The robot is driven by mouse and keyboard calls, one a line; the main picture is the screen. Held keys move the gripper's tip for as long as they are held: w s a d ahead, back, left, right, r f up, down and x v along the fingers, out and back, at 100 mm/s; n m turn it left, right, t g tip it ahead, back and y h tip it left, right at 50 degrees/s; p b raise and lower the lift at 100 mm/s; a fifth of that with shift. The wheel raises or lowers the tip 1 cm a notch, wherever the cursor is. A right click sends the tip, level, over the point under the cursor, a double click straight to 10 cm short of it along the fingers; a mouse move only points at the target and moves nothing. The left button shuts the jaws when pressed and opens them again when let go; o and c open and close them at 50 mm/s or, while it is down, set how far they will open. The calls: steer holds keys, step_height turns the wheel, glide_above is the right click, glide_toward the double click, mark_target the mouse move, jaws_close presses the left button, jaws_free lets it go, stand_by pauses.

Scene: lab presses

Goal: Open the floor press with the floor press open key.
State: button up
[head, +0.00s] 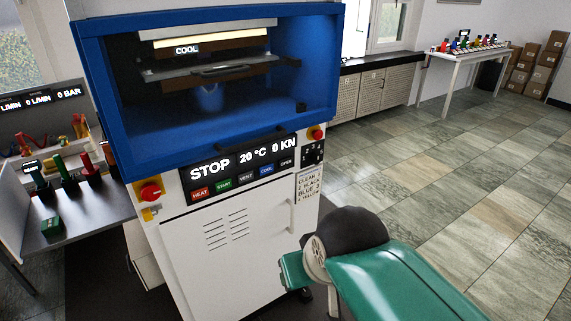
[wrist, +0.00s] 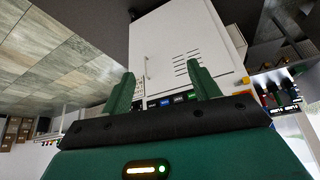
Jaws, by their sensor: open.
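The floor press (head: 240,268) is a white cabinet with a blue-framed chamber on top, in the head view. Below is a row of keys; the dark OPEN key (head: 286,162) is at the right end, beside the blue COOL key (head: 266,170). In the wrist view the press's white cabinet door (wrist: 180,45) shows tilted, with some keys (wrist: 180,98) partly behind the fingers. My gripper (wrist: 162,86) is open and empty, its two green fingers apart, in front of the press. The fingertips are not clearly visible in the head view.
Red knobs (head: 150,192) are on the press front. A table (head: 470,54) with coloured items and stacked boxes (head: 535,68) are at the back right. The tiled floor at right is clear.

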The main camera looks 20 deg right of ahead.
jaws_close()
stand_by(1.8)
